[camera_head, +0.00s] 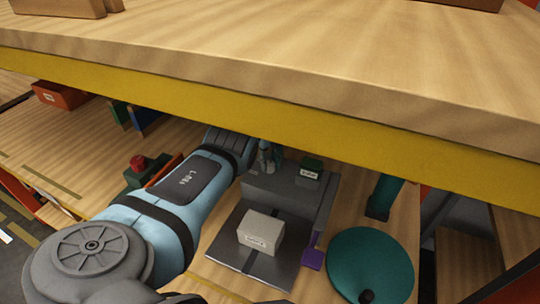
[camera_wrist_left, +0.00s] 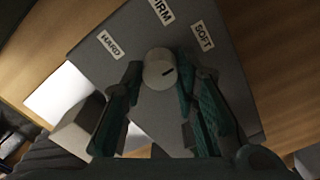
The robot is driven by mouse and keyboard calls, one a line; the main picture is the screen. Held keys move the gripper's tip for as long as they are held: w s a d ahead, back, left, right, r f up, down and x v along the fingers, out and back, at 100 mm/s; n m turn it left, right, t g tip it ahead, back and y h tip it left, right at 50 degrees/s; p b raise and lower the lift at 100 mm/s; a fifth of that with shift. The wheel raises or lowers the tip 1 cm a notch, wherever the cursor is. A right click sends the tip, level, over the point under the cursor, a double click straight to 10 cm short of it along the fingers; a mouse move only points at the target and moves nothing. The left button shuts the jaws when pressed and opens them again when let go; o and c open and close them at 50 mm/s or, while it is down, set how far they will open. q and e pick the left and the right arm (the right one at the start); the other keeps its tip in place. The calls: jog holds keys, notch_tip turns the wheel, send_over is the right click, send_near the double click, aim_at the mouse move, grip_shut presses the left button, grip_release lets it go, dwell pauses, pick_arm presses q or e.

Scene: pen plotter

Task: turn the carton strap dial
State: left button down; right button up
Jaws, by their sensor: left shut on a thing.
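The dial (camera_wrist_left: 157,66) is a round pale knob with a short dark mark on its right part. It sits on a grey panel (camera_wrist_left: 110,72) with the labels HARD at left, FIRM at top and SOFT at right. In the wrist view my left gripper (camera_wrist_left: 163,82) has its teal fingers on either side of the dial, shut on it. In the head view my left gripper (camera_head: 268,158) is at the far end of the grey machine (camera_head: 275,189), under the shelf edge; the dial is hidden there. My right gripper is not in view.
A pale carton (camera_head: 261,229) sits on the machine's dark plate (camera_head: 222,247). A round teal disc (camera_head: 370,262) lies to the right. A thick yellow-edged shelf (camera_head: 300,120) overhangs the work area. A red button (camera_head: 138,162) is left of my arm.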

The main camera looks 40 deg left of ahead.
aim_at(270, 163)
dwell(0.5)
pick_arm(q)
jog(key=c, duration=1.2)
grip_release()
jog(key=shift+c, duration=0.2)
notch_tip(270, 163, up, 12)
